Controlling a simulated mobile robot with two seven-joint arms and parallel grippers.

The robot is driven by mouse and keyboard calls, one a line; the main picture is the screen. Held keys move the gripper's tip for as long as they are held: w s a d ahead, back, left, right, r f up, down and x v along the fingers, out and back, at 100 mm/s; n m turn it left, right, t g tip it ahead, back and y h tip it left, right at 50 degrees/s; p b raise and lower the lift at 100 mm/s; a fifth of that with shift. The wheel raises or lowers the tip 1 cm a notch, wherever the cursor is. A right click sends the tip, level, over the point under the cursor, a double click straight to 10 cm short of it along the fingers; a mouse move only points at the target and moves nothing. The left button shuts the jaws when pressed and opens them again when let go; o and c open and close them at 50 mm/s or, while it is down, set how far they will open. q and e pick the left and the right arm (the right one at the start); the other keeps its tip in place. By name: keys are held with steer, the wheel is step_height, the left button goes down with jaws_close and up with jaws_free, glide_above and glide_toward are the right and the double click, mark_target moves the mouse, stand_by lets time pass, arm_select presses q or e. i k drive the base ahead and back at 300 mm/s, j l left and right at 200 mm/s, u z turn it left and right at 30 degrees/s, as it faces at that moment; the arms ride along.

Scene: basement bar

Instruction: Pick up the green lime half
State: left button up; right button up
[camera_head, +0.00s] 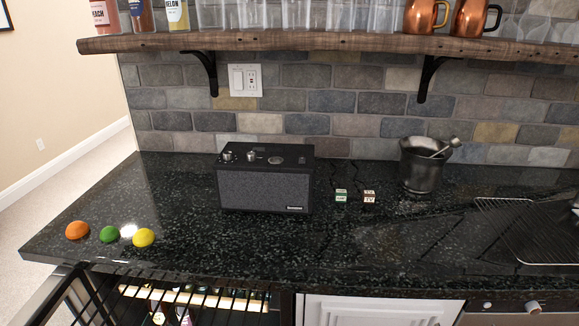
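The green lime half (109,234) lies on the black speckled countertop (330,245), near its front edge at the left. An orange fruit half (77,230) lies to its left and a yellow lemon half (143,237) to its right. A bright white spot, which looks like a reflection, shows on the counter between the lime and the lemon. Neither of my grippers is in view.
A black speaker (265,180) stands mid-counter. A wire rack (530,230) lies far right. A wooden shelf (330,43) with glasses overhangs the back. An open-looking bottle cooler (190,298) is below the counter's left front.

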mark_target(110, 233)
steer(key=k+j+u, duration=0.1)
steer(key=u, duration=0.35)
steer(key=j+u, duration=0.4)
steer(key=k+l, duration=0.05)
